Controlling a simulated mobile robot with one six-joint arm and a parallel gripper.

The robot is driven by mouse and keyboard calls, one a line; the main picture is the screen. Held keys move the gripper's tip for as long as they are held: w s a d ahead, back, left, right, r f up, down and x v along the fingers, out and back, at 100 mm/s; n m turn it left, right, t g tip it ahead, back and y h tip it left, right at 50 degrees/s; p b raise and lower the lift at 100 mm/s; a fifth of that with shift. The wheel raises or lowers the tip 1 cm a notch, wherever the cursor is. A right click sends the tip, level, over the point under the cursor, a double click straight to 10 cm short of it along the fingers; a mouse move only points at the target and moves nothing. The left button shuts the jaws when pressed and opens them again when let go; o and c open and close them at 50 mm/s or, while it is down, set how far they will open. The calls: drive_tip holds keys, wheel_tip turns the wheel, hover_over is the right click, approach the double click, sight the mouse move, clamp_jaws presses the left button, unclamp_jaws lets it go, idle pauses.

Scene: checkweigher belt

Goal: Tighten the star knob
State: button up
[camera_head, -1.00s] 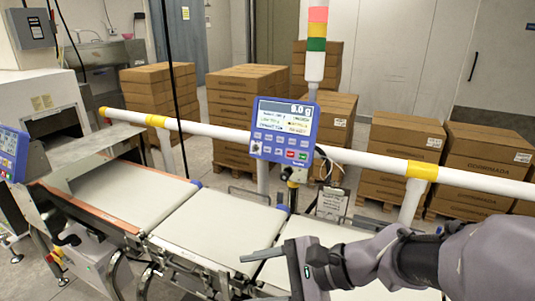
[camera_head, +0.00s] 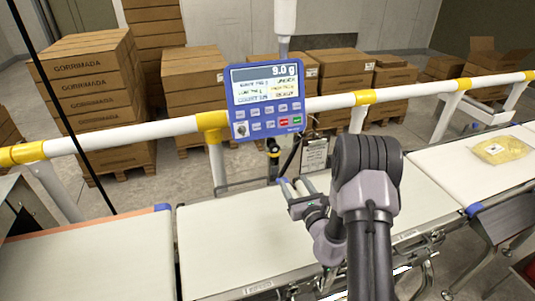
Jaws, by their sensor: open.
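A small dark fitting (camera_head: 273,158) sits on a short post below the blue display unit (camera_head: 266,97). It may be the star knob, but it is too small for me to make out lobes. My gripper (camera_head: 293,183) is over the far edge of the middle belt, pointing away from me. Its two fingers are apart with nothing between them. The fingertips are just below the dark fitting in the picture and look apart from it. My arm covers part of the belt to the right.
A white rail (camera_head: 330,103) with yellow bands runs across behind the belts. A tag (camera_head: 314,155) hangs near the gripper. A yellow bag (camera_head: 499,150) lies on the right belt (camera_head: 460,170). The middle belt (camera_head: 235,235) is clear at left. Carton stacks (camera_head: 92,85) stand behind.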

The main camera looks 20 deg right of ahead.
sight(275, 150)
drive_tip(key=w+b, duration=0.3)
drive_tip(key=w, duration=1.4)
clamp_jaws()
